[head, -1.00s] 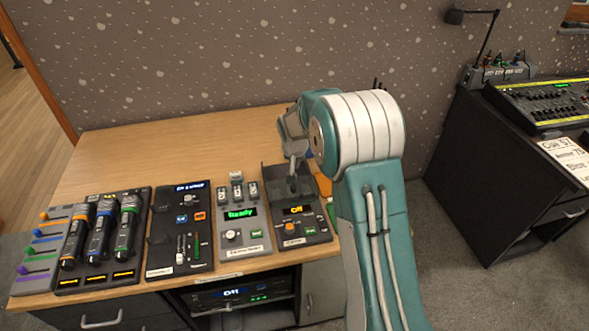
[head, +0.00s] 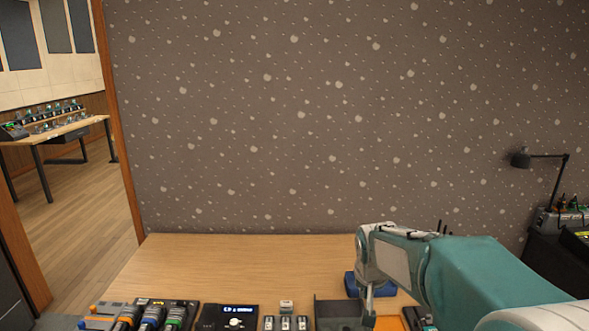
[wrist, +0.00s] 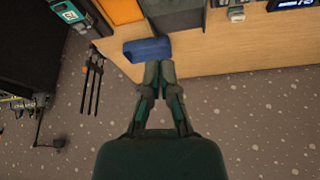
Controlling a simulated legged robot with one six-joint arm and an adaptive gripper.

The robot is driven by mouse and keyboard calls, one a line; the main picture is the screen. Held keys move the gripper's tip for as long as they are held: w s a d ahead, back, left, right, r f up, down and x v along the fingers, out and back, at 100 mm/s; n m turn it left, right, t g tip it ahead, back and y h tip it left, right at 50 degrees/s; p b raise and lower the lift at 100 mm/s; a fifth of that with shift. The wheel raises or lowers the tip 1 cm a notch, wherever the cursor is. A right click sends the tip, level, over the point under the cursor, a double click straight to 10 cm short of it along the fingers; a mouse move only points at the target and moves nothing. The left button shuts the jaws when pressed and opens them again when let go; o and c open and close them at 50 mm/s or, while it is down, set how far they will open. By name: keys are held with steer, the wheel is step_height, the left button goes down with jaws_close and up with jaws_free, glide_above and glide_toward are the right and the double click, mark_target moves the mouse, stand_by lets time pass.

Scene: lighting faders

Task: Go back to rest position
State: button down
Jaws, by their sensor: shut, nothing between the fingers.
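My arm reaches in from the lower right of the head view. My gripper (head: 368,318) hangs down over the right part of the wooden desk (head: 230,260), in front of a blue object (head: 351,284) that it partly hides. In the wrist view my gripper (wrist: 160,68) has its fingertips together with nothing between them. The blue object (wrist: 147,49) shows just beyond the tips there; whether they touch it I cannot tell.
Microphones (head: 150,317), a console with a lit display (head: 235,316) and a dark tray (head: 338,310) line the desk's front edge. The desk's back left is bare. A speckled wall (head: 320,120) stands behind. A lamp (head: 540,160) is at right.

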steer(key=s+r+n, duration=0.1)
steer(key=s+r, duration=0.1)
steer(key=s, duration=1.1)
steer(key=s+r+n+t, duration=0.1)
steer(key=s+r, duration=0.2)
steer(key=s, duration=1)
steer(key=shift+s+a+r+y, duration=0.15)
steer(key=shift+a+r+y, duration=0.1)
steer(key=shift+y, duration=0.15)
